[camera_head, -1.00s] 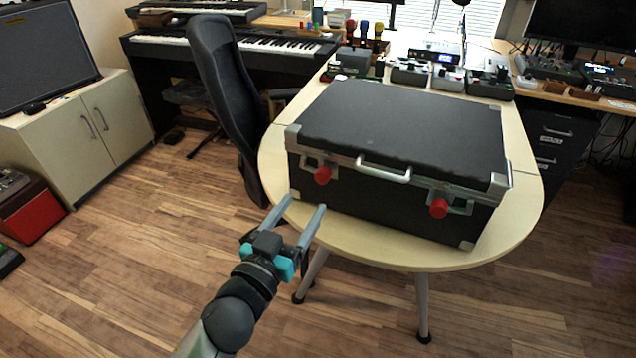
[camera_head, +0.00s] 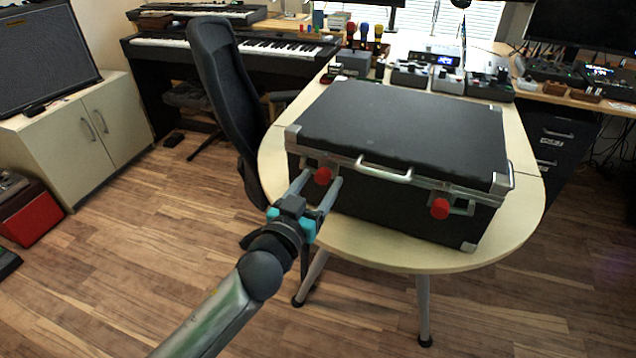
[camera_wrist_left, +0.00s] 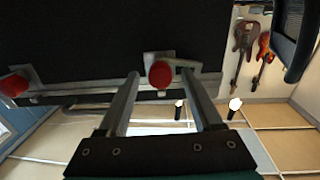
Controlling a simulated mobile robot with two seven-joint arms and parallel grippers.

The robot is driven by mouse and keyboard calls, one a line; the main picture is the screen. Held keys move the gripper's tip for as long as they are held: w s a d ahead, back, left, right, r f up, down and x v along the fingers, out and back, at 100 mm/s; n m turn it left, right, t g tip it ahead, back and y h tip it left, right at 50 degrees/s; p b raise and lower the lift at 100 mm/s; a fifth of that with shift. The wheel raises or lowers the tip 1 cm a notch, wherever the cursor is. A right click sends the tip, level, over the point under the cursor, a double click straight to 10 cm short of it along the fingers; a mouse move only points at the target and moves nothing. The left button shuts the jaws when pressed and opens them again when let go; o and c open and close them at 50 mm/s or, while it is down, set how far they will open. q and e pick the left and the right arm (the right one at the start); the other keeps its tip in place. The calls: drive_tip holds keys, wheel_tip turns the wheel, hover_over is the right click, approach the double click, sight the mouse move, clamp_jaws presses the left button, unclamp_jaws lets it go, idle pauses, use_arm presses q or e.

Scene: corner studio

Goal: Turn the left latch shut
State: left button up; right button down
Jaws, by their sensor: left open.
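The black case (camera_head: 400,130) with silver edges stands closed-lidded on the light wooden table. Its left latch (camera_head: 322,176) has a red knob on a metal plate at the front left. The right latch (camera_head: 440,208) has a similar red knob. My left gripper (camera_head: 318,181) is open, with its two fingers pointing at the left latch, one on each side of the red knob. In the left wrist view the left latch's knob (camera_wrist_left: 161,74) lies between the fingertips (camera_wrist_left: 160,75). I cannot tell whether the fingers touch it. My right gripper is not in view.
A silver handle (camera_head: 385,172) sits between the latches. The table's rim (camera_head: 400,262) curves in front of the case. An office chair (camera_head: 225,95) stands to the left, and small devices (camera_head: 425,75) sit behind the case.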

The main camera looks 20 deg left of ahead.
use_arm(q)
drive_tip(key=shift+c, duration=0.2)
clamp_jaws()
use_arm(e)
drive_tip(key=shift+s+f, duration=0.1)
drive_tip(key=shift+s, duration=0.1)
